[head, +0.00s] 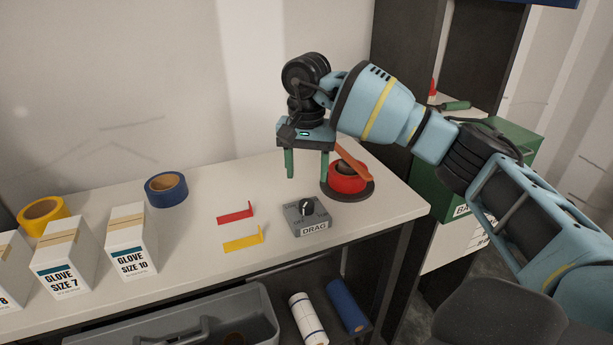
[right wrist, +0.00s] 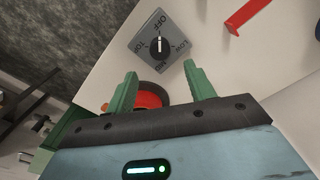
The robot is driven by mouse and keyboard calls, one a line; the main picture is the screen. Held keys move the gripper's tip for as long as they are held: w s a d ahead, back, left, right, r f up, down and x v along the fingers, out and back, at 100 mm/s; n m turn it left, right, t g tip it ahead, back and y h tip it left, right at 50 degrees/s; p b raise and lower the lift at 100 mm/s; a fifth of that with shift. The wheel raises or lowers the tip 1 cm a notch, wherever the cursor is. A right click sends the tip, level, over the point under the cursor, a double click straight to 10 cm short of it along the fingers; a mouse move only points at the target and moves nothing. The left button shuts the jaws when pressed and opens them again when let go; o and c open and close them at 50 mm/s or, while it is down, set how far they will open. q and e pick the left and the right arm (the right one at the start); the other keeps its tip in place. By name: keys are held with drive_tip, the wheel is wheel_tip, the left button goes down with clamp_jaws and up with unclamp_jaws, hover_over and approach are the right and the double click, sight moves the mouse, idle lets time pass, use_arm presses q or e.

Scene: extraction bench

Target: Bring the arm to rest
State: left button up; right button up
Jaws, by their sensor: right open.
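My right gripper (head: 307,165) hangs above the bench (head: 200,235) with its green fingers pointing down, apart and empty. A grey dial box (head: 308,215) labelled DRAG sits on the bench in front of the gripper. In the right wrist view the fingers (right wrist: 160,90) are spread, with the red roll (right wrist: 150,100) partly hidden behind them and the dial box (right wrist: 160,45) beyond. My left gripper is in neither view.
A red bracket (head: 236,214) and a yellow bracket (head: 243,240) lie left of the dial box. Blue tape (head: 166,189), yellow tape (head: 43,215) and glove boxes (head: 131,243) stand farther left. A green box (head: 440,190) is right of the bench. A grey bin (head: 225,325) is below.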

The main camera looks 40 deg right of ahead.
idle(0.5)
